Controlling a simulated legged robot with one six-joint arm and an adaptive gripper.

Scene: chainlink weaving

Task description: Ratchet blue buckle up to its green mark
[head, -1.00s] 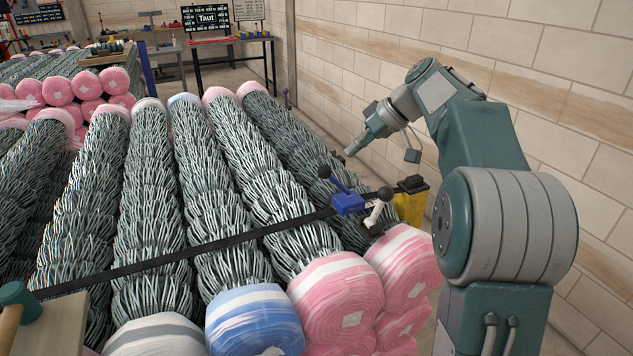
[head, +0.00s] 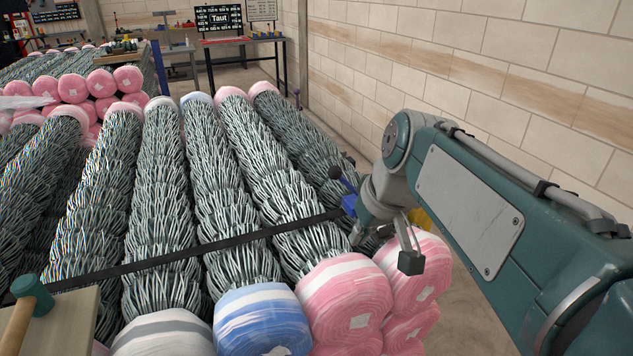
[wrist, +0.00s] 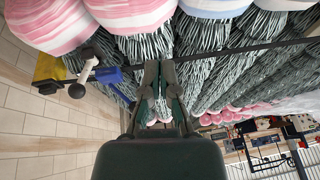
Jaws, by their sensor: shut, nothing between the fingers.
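The blue buckle (head: 349,204) sits on the black strap (head: 240,237) at the right end of the chainlink rolls. In the head view it is partly hidden behind my gripper (head: 358,236). A dark round knob (head: 335,172) stands up from its blue lever. In the wrist view the blue buckle (wrist: 108,74) is left of my gripper (wrist: 159,70), with a gap between them. My gripper's fingers are shut and empty, above the rolls near the strap (wrist: 235,53). I cannot make out a green mark.
Pink-wrapped roll ends (head: 342,300) and a blue-wrapped one (head: 262,320) face the front. A yellow object (wrist: 48,68) and a white handle (wrist: 90,65) are beside the buckle. The brick wall (head: 490,70) bounds the right. A mallet (head: 30,300) lies front left.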

